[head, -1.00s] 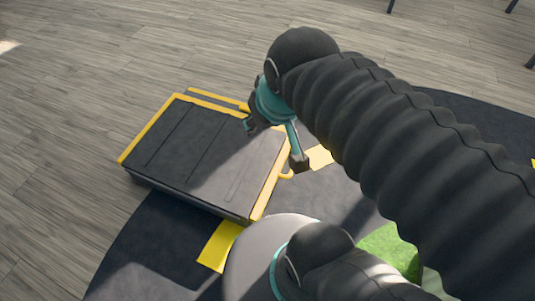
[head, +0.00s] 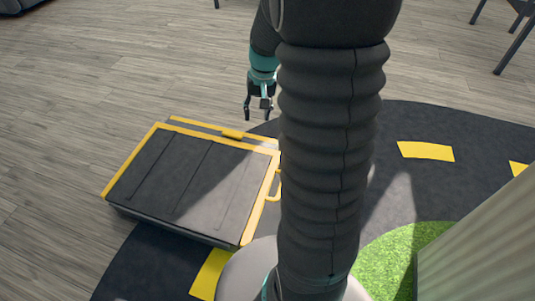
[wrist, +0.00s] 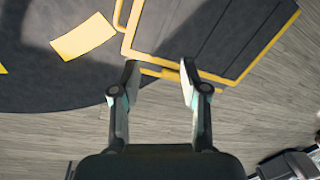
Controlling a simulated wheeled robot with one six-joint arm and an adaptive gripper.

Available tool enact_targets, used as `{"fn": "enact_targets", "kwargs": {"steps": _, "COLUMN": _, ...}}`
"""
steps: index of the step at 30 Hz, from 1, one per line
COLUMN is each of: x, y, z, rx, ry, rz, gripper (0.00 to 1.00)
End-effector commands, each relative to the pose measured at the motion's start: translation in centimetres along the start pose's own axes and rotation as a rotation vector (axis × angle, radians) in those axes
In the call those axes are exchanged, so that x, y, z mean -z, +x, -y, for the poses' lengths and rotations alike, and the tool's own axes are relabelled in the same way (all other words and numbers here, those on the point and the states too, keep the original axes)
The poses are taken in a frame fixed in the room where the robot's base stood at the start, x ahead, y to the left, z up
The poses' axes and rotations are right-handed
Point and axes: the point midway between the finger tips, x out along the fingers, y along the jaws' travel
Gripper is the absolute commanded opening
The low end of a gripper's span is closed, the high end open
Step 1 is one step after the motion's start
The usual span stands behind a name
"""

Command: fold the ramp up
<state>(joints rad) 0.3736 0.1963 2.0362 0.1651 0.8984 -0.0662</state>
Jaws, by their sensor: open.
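The ramp (head: 185,185) is a dark grey slab with yellow edging, lying low across the mat edge and wooden floor. A thin yellow-edged strip with a small yellow tab (head: 232,133) runs along its far edge. A yellow handle loop (head: 273,187) sticks out on its right side. My gripper (head: 257,114) is open and empty, pointing down near the ramp's far right corner. In the wrist view, my gripper (wrist: 160,72) has the ramp (wrist: 225,35) ahead, with the yellow tab (wrist: 168,75) showing between its fingertips. I cannot tell the height gap.
A dark round mat (head: 430,130) with yellow dashes (head: 425,151) lies around the right side. A green patch (head: 400,255) and a pale ribbed block (head: 485,250) are at the lower right. Dark furniture legs (head: 512,45) stand at the far right. Wooden floor at left is clear.

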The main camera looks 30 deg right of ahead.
Motion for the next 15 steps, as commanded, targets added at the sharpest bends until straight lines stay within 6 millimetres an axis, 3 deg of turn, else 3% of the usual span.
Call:
{"fn": "enact_targets", "kwargs": {"steps": 7, "x": 4.2, "y": 7.9, "z": -5.6, "rx": 0.036, "ry": 0.138, "rz": 0.119, "gripper": 0.45}}
{"fn": "enact_targets", "kwargs": {"steps": 15, "x": 6.1, "y": 17.8, "z": -12.0, "rx": 0.088, "ry": 0.281, "rz": 0.234, "gripper": 0.45}}
